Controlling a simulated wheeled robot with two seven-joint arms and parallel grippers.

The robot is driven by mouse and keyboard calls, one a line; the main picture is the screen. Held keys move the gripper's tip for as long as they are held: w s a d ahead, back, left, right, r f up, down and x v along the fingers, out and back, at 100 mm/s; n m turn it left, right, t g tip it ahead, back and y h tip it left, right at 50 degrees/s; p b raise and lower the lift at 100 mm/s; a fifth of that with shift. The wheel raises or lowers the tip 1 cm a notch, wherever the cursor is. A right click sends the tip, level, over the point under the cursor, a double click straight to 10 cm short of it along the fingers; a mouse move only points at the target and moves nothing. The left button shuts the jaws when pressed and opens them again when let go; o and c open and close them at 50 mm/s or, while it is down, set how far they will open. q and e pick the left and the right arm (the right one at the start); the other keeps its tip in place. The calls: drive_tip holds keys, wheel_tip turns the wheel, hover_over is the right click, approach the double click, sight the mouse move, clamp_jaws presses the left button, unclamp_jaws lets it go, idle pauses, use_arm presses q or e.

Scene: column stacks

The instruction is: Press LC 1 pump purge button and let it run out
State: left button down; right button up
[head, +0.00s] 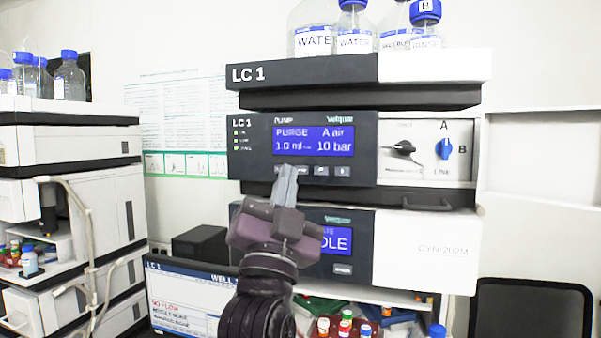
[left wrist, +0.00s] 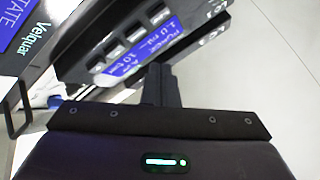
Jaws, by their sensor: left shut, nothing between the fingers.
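The LC 1 pump module (head: 252,172) has a dark front panel. Its blue display (head: 313,141) reads PURGE, A air, 1.0 ml and 10 bar. A row of small grey buttons (head: 321,171) sits under the display. My left gripper (head: 287,170) is shut and empty, with its fingertips up in front of the left part of that row, hiding some buttons. In the left wrist view the closed fingers (left wrist: 160,80) reach to the edge of the pump panel, where the display (left wrist: 150,48) and buttons (left wrist: 115,50) show tilted. I cannot tell whether the tips touch a button. My right gripper is not in view.
Right of the display are a black knob (head: 404,148) and a blue valve knob (head: 444,149). A lower module's display (head: 337,240) is partly hidden by my gripper. Solvent bottles (head: 355,25) stand on top. A monitor (head: 185,300) stands lower left, and another instrument stack (head: 100,150) at far left.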

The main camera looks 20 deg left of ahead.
use_arm(q)
drive_tip(key=shift+s, duration=1.25)
